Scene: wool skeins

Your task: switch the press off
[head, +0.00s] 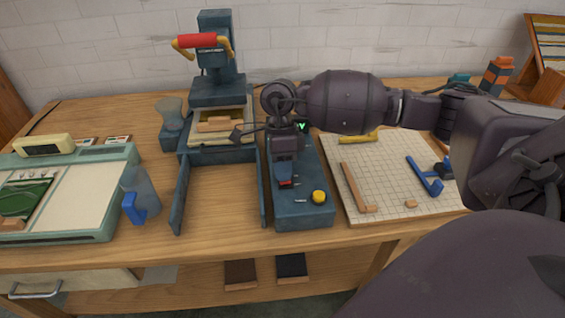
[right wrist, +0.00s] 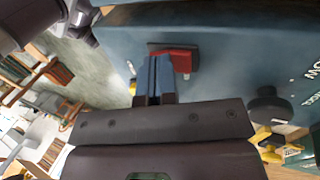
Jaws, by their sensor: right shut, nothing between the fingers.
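The press (head: 217,90) stands at the back of the bench, blue-grey with a red-gripped handle (head: 196,41) on top. Its blue-grey control box (head: 305,213) extends toward the front, with a red switch (head: 286,184) and a yellow knob (head: 319,197) on it. My right gripper (head: 287,176) points down over the box, shut and empty, its fingertips at the red switch. In the right wrist view the blue fingers (right wrist: 154,75) partly cover the red switch (right wrist: 184,60); I cannot tell whether they touch. My left gripper is not in view.
A gridded board (head: 385,185) with a wooden piece (head: 356,187) and blue tools (head: 424,176) lies right of the box. A pale-topped green device (head: 85,190) stands left. My right arm crosses above the board.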

